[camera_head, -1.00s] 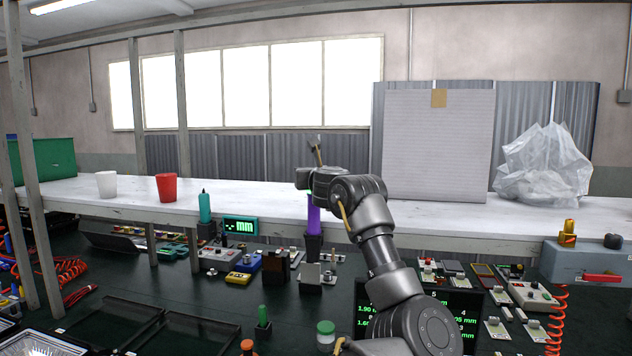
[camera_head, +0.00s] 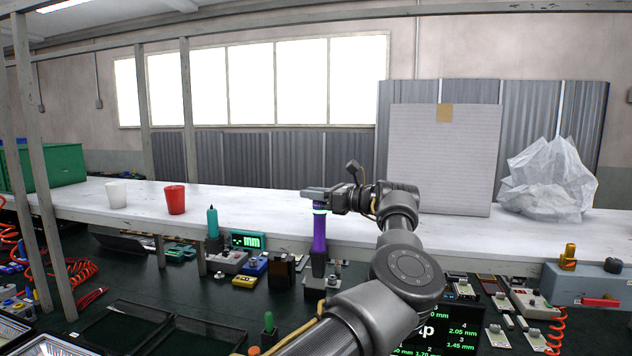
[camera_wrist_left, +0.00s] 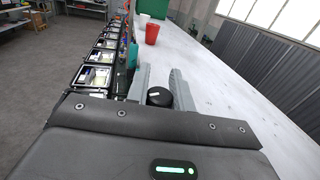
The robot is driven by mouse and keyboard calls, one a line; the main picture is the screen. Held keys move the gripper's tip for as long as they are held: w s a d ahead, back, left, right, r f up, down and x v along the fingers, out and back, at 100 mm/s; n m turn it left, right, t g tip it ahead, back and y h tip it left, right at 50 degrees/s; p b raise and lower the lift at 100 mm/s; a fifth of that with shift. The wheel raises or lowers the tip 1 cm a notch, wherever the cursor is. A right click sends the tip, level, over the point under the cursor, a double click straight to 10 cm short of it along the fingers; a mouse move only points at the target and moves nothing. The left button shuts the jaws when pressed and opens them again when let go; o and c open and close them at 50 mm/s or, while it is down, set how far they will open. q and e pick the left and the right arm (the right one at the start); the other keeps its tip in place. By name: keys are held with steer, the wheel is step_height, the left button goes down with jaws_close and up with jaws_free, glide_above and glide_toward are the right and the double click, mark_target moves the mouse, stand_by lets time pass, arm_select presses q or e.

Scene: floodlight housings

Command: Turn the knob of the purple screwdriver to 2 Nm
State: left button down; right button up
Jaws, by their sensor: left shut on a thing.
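The purple screwdriver (camera_head: 319,236) stands upright in a dark holder (camera_head: 317,284) at the front of the white shelf. My left gripper (camera_head: 316,194) reaches over its top end from the right and is shut on the knob. In the left wrist view the black knob (camera_wrist_left: 160,97), with a small white mark, sits between the two grey fingers of my left gripper (camera_wrist_left: 160,92). Any scale on the knob is too small to read. My right gripper is not in view.
A teal screwdriver (camera_head: 212,224) stands to the left, beside a small green display (camera_head: 247,241). A red cup (camera_head: 175,199) and a white cup (camera_head: 116,194) stand on the shelf (camera_head: 260,206). A plastic bag (camera_head: 548,182) lies at right. A dark screen (camera_head: 447,330) is partly behind my arm.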

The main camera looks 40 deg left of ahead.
arm_select(q)
steer(key=shift+s+d+n+g+h+p, duration=0.1)
steer(key=shift+n+g+h+p, duration=0.4)
steer(key=shift+g, duration=0.4)
steer(key=shift+s+n+g+h+p, duration=0.1)
steer(key=shift+n+g+h+p, duration=0.2)
steer(key=shift+n+g, duration=0.5)
steer(key=shift+g, duration=0.5)
steer(key=c, duration=1.2)
jaws_free()
